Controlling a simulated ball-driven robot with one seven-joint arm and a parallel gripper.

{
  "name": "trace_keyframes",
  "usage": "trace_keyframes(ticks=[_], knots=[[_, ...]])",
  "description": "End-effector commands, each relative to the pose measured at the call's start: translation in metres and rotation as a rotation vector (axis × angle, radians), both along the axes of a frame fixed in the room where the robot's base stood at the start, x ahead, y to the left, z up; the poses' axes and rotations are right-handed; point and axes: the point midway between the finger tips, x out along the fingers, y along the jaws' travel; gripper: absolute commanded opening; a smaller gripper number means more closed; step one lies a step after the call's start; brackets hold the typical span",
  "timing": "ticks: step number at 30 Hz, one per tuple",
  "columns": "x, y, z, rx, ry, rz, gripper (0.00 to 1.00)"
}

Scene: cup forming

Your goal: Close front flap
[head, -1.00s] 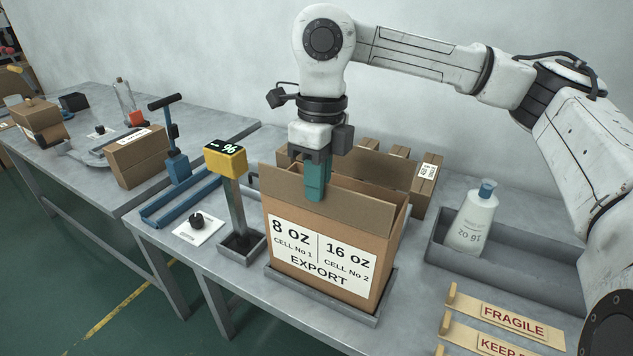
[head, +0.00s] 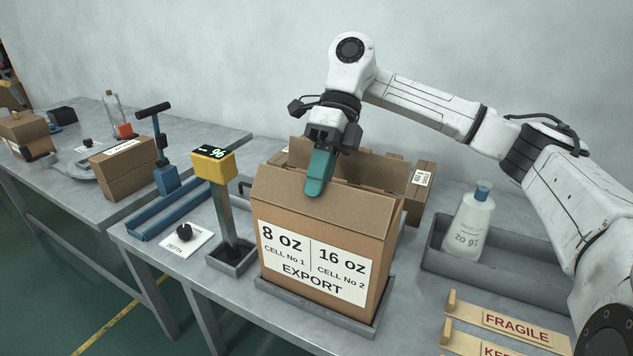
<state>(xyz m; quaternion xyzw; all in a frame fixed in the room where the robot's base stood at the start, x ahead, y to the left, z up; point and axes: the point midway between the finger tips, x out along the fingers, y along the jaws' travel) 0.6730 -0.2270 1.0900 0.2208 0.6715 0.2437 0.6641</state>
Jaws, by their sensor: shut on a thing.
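The open carton (head: 384,265) stands on a grey tray, its label reading 8 OZ, 16 OZ and EXPORT facing me. Its front flap (head: 352,212) leans back and inward over the opening from its front top edge. The back flap (head: 385,168) stands up behind the opening. My gripper (head: 314,188) is shut on the front flap near the middle of its free edge. One teal finger lies across the flap's outer face; the other finger is hidden behind it. The inside of the carton is mostly hidden.
A yellow-headed gauge post (head: 213,163) stands close at the carton's left. A grey bin (head: 510,264) with a white bottle (head: 470,225) sits at the right. Another carton (head: 424,186) is behind. A FRAGILE plate (head: 515,323) lies at the front right.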

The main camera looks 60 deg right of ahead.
Motion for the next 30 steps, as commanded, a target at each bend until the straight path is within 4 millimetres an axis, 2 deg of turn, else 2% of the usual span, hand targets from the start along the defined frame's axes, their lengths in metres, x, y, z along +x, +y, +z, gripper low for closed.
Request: trace_keyframes(ticks=[14, 15, 21, 30], knots=[[0.0, -0.0008, -0.0003, 0.018, 0.001, 0.0, 0.0], [0.0, -0.0008, -0.0003, 0.018, 0.001, 0.0, 0.1], [0.0, -0.0007, -0.0004, 0.017, 0.001, -0.001, 0.3], [0.0002, -0.0024, 0.0014, 0.017, 0.001, -0.001, 0.3]])
